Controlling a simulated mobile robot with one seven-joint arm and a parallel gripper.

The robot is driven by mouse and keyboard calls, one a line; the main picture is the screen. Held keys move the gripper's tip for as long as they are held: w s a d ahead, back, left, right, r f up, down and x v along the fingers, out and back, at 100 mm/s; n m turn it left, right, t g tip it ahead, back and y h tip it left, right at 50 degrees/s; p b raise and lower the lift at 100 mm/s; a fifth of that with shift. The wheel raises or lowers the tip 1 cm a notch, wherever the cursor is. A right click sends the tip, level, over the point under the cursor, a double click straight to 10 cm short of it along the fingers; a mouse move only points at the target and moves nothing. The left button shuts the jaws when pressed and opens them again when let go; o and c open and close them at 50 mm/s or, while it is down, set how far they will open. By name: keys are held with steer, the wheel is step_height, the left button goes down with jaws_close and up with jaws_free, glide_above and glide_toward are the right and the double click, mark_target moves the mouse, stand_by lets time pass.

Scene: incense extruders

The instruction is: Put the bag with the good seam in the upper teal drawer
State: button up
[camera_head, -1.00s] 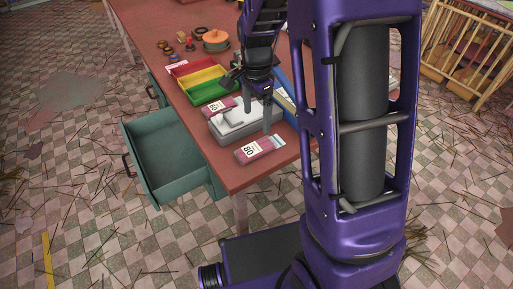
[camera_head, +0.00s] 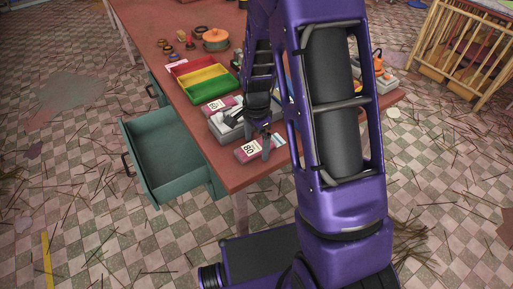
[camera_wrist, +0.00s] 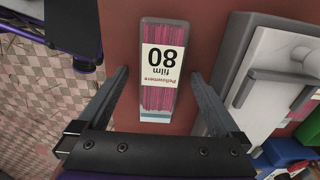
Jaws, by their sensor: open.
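A bag of pink sticks labelled 80 (camera_head: 243,155) lies flat at the table's near edge; in the wrist view the bag (camera_wrist: 160,98) has a pale blue strip at its lower end. My gripper (camera_wrist: 159,75) is open above it, one finger on each side, apparently not touching. The gripper (camera_head: 257,147) partly covers this bag in the head view. A second similar bag (camera_head: 214,106) lies beyond the pale sealer-like machine (camera_head: 218,128). I cannot judge either seam's quality. One teal drawer (camera_head: 180,187) is pulled out and looks empty.
The machine (camera_wrist: 268,95) stands right beside the bag in the wrist view. Another teal drawer front (camera_head: 156,88) is farther along.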

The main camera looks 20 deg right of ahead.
jaws_close()
stand_by(0.4)
